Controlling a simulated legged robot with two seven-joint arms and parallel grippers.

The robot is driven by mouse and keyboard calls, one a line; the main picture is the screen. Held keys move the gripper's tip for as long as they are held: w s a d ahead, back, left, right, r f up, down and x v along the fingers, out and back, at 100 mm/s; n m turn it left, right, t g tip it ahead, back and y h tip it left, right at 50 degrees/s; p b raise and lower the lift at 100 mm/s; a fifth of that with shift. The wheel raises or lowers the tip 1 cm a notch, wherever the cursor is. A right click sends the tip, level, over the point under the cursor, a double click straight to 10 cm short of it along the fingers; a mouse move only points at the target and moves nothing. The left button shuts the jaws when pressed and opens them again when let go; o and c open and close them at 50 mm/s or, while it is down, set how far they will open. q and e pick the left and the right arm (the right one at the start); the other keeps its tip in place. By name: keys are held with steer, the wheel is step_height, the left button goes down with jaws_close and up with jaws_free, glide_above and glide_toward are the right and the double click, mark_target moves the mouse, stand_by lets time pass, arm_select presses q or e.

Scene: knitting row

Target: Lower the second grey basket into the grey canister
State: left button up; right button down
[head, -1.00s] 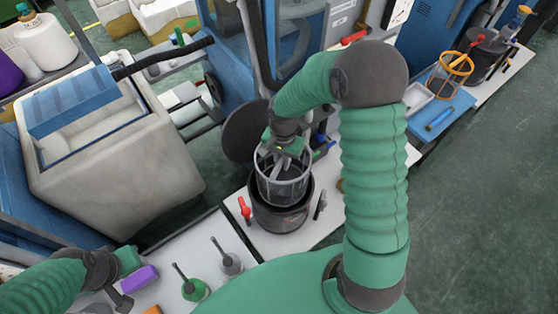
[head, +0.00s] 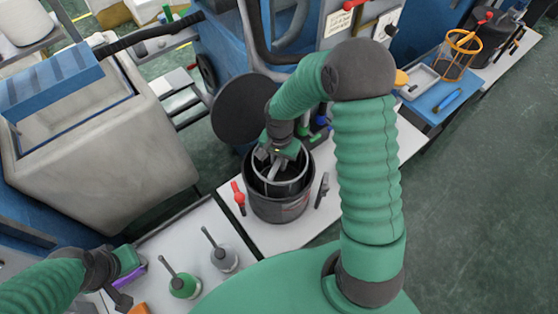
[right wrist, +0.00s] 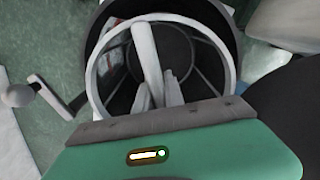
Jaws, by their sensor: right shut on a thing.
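The grey basket (head: 283,186) is mostly inside the dark grey canister (head: 280,208) in the head view, its rim near the canister's mouth. In the right wrist view, its pale round rim (right wrist: 93,72) surrounds a dark mesh inside, and the canister's dark wall (right wrist: 228,32) shows around it. My right gripper (head: 272,167) is shut on the basket's pale handle bar (right wrist: 147,60), above the basket. The basket's lower part is hidden by the canister. My left gripper (head: 124,284) is at the lower left, far from the canister; its jaw opening is unclear.
A round dark lid (head: 241,107) stands open behind the canister. A red-handled valve (head: 239,196) and a dark handle (head: 322,190) flank it. An orange basket (head: 459,55) is at the far right.

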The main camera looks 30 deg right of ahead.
steer(key=f+b, duration=0.1)
steer(key=f, duration=0.1)
steer(key=f+b, duration=0.1)
steer(key=f, duration=0.1)
steer(key=a+f+b, duration=0.1)
steer(key=f+b, duration=0.1)
steer(key=shift+d+f, duration=0.3)
steer(key=shift+f, duration=0.2)
steer(key=c, duration=1.3)
jaws_free()
steer(key=shift+a+r, duration=0.1)
steer(key=shift+a, duration=0.1)
steer(key=shift+c, duration=0.2)
steer(key=shift+o, duration=0.2)
steer(key=o, duration=0.6)
steer(key=shift+d, duration=0.1)
steer(key=shift+c, duration=0.2)
